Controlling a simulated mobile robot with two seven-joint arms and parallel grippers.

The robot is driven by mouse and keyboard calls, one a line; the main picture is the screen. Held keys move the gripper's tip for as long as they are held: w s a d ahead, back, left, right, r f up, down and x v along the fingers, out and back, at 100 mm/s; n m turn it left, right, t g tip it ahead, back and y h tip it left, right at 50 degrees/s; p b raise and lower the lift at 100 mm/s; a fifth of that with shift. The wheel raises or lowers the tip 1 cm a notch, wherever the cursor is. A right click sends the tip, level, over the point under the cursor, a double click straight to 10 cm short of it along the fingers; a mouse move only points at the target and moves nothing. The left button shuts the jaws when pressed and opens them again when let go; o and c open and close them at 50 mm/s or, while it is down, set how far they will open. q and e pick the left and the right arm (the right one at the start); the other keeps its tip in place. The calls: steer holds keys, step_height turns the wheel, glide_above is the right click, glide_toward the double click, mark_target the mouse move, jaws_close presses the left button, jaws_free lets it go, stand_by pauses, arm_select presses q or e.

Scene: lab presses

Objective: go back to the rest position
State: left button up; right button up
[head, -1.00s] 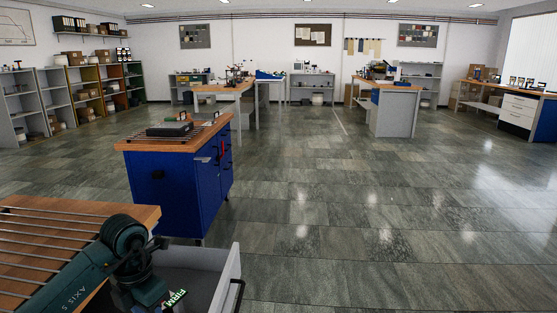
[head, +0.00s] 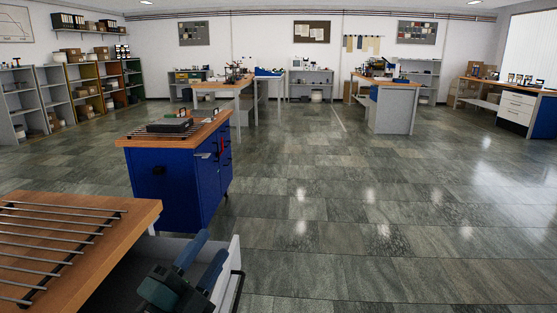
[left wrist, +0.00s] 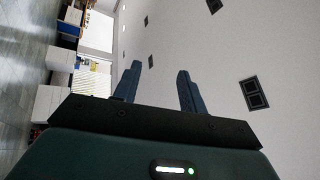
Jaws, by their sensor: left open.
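My left gripper (head: 203,262) shows at the bottom of the head view, over the open grey drawer (head: 235,262) beside the near wooden-topped bench. Its two blue fingers are spread apart and point up and away. In the left wrist view the fingers (left wrist: 158,88) stand apart with nothing between them. That view is turned on its side and looks out at the room's pale surface beyond. My right gripper is in neither view.
The near bench (head: 115,228) carries a rack of metal rods at lower left. A blue cabinet (head: 172,185) with a wooden top stands beyond it. Worktables and shelves line the back. The tiled floor (head: 350,225) at centre and right is clear.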

arm_select(q)
steer(key=s+a+f+n+g+y, duration=0.3)
steer(key=a+f+n+y, duration=0.25)
steer(key=f+n, duration=0.25)
steer(key=s+a+f+n+g+y, duration=0.3)
steer(key=a+f+n+y, duration=0.2)
steer(key=f+n+y, duration=0.2)
steer(key=s+d+f+n+g+h, duration=0.1)
steer(key=s+f+n+g, duration=0.1)
steer(key=s+f+g, duration=0.55)
steer(key=s+d+f+n+g+h, duration=0.1)
steer(key=s+f+g+h, duration=0.2)
steer(key=s, duration=0.7)
steer(key=w+d+t+h, duration=0.2)
steer(key=w+d+t, duration=0.3)
steer(key=w+t, duration=0.1)
step_height(320, 180, up, 8)
steer(key=d+m+p, duration=0.1)
steer(key=p, duration=1.4)
steer(key=shift+t, duration=0.45)
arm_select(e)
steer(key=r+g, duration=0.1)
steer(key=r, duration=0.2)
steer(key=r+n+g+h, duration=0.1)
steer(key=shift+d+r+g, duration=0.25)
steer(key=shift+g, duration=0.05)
